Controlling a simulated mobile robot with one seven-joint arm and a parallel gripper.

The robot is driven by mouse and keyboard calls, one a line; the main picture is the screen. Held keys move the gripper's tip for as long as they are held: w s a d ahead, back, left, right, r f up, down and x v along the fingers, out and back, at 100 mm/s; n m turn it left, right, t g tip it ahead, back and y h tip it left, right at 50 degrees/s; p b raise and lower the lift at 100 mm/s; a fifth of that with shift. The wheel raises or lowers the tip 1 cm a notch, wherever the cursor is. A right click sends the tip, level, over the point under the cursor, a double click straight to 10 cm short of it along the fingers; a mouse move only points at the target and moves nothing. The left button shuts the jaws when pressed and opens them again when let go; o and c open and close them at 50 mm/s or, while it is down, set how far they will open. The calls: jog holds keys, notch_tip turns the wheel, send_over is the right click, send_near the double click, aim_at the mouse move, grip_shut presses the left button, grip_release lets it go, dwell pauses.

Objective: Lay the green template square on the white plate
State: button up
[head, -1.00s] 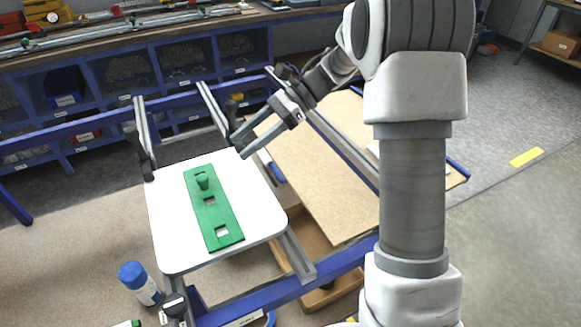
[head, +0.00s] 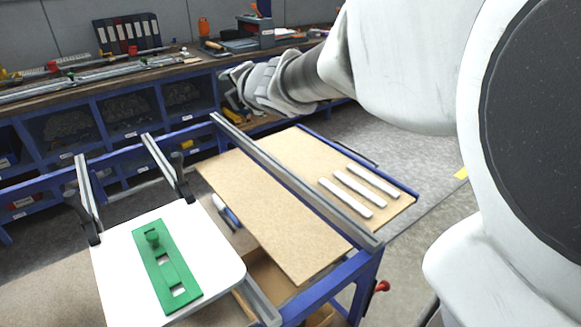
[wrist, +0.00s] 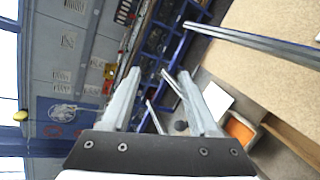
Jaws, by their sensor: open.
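The green template (head: 171,277) is a long flat strip with square cut-outs and a round knob near its far end. It lies flat on the white plate (head: 215,258), inside the plate's edges, in the lower left of the head view. My gripper (head: 232,88) is up and away from the template, in front of the far bench in the head view. In the wrist view its fingers (wrist: 160,82) are spread apart with nothing between them. The template does not show clearly in the wrist view.
Two grey upright rails with dark clamps (head: 82,215) stand at the plate's far side. To the right are a tan board (head: 265,200) and several white strips (head: 352,195). A blue-framed workbench (head: 110,95) runs along the back.

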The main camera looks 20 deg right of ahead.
jog(key=s+d+f+m+g+h, duration=0.1)
jog(key=s+d+m+g+h, duration=0.1)
jog(key=s+m, duration=0.45)
jog(key=s+d+f+m+g+h, duration=0.1)
jog(key=s+d+m+h, duration=0.15)
jog(key=s+m, duration=0.4)
jog(key=s+a+f+m+g+y, duration=0.1)
jog(key=s+a+f+m+g, duration=0.1)
jog(key=s, duration=0.6)
jog(key=s+a+f+m+g+y, duration=0.2)
jog(key=s+a+f+m+g, duration=0.1)
jog(key=s+f+m, duration=0.4)
jog(key=shift+s+f+m+g, duration=0.3)
jog(key=shift+s+m+g, duration=0.1)
jog(key=shift+s+m, duration=0.4)
notch_tip(320, 180, up, 6)
jog(key=p, duration=0.5)
jog(key=shift+f, duration=0.25)
jog(key=shift+c, duration=0.9)
jog(key=shift+d+f, duration=0.1)
jog(key=shift+f, duration=0.1)
jog(key=shift+s, duration=0.15)
